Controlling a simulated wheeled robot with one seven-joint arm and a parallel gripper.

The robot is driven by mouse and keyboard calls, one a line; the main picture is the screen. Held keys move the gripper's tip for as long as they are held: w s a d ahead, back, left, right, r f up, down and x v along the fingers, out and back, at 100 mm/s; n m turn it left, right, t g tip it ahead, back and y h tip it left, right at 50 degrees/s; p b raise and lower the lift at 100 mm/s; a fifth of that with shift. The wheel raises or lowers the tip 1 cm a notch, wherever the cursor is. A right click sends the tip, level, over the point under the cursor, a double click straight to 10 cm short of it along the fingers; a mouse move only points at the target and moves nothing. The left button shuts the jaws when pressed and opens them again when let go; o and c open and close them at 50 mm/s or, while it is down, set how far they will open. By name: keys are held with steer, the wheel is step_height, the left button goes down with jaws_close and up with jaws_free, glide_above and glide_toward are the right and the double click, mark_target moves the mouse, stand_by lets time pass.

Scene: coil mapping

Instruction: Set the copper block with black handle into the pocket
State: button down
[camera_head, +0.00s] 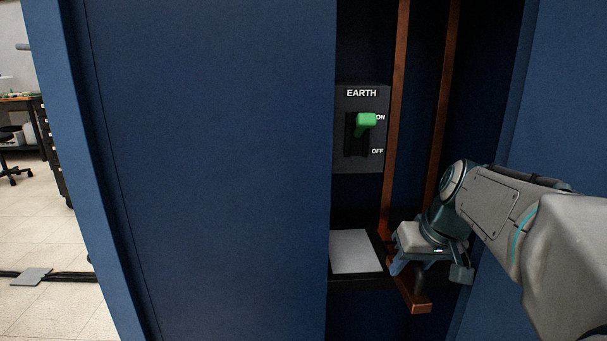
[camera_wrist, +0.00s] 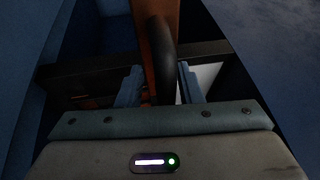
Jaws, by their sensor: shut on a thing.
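My gripper (camera_head: 400,265) is low inside the blue cabinet. In the wrist view its two fingers (camera_wrist: 160,92) are on either side of a curved black handle (camera_wrist: 162,58), and it is shut on it. Copper (camera_wrist: 150,14) shows behind the handle. In the head view a copper piece (camera_head: 412,296) sticks out under the gripper toward the front; it looks like the copper block, but its far end is hidden by my gripper. I cannot make out the pocket in either view.
Two vertical copper bars (camera_head: 399,110) run down the cabinet's back. An EARTH switch (camera_head: 362,150) with a green lever (camera_head: 366,120), at ON, is left of them. A pale grey plate (camera_head: 355,252) lies left of my gripper. A blue panel (camera_head: 210,160) stands further left.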

steer(key=w+p, duration=0.2)
steer(key=p, duration=0.1)
steer(key=w+a+p, duration=0.1)
steer(key=w+p, duration=0.1)
steer(key=p, duration=0.1)
steer(key=w+p, duration=0.2)
steer(key=p, duration=0.1)
steer(key=shift+w+a+r+p, duration=0.15)
steer(key=shift+a+r+p, duration=0.15)
steer(key=shift+a+p, duration=0.05)
steer(key=p, duration=0.1)
steer(key=w+p, duration=0.1)
steer(key=p, duration=0.1)
steer(key=shift+w+a+f, duration=0.15)
steer(key=shift+a, duration=0.15)
steer(key=p, duration=0.3)
steer(key=w+a+p, duration=0.1)
steer(key=p, duration=0.2)
steer(key=shift+w+a+f+p, duration=0.25)
steer(key=shift+a+p, duration=0.05)
steer(key=shift+p, duration=0.1)
steer(key=p, duration=0.3)
steer(key=shift+w+a+f, duration=0.15)
steer(key=shift+a, duration=0.2)
steer(key=a+p, duration=0.1)
steer(key=p, duration=0.2)
steer(key=shift+f, duration=0.35)
steer(key=shift+r, duration=0.1)
